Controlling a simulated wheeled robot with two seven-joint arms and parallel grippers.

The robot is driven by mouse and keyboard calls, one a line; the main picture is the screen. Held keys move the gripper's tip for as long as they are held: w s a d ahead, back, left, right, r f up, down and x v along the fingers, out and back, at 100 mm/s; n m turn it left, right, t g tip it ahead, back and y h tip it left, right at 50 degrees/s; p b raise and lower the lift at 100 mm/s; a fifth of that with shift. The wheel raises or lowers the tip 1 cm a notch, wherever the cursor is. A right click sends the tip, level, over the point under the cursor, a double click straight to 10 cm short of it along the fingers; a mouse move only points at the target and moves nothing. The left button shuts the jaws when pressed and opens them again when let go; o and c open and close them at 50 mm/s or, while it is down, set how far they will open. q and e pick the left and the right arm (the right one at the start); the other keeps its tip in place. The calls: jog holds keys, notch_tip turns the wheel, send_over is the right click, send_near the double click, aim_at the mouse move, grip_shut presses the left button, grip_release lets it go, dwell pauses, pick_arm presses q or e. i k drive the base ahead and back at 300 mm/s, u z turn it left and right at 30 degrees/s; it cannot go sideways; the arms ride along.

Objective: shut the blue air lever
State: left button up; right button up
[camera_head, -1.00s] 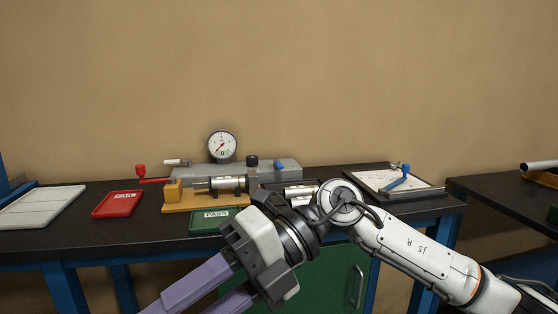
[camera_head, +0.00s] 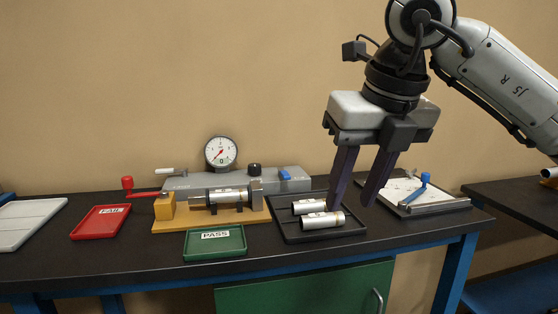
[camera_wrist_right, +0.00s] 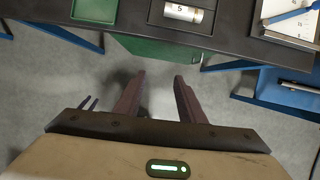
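The blue air lever (camera_head: 285,175) is a small blue handle at the right end of the grey block (camera_head: 230,180) at the back of the bench. It looks small, and its exact setting is hard to read. My right gripper (camera_head: 351,206) points down with its fingers apart and nothing between them. In the head view it appears to the right of the lever, over the right side of the black tray. It also shows open and empty in the right wrist view (camera_wrist_right: 158,80), where the lever does not show. My left gripper is not in view.
A dial gauge (camera_head: 221,153) and black knob (camera_head: 254,169) stand by the block. In front are a yellow fixture (camera_head: 170,225) holding a cylinder, a red tray (camera_head: 98,224), a green PASS tray (camera_head: 215,249) and a black tray (camera_head: 290,236) with cylinders. A blue-handled device (camera_head: 424,180) sits right.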

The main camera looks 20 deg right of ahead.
aim_at(285, 176)
jog(key=i, duration=1.15)
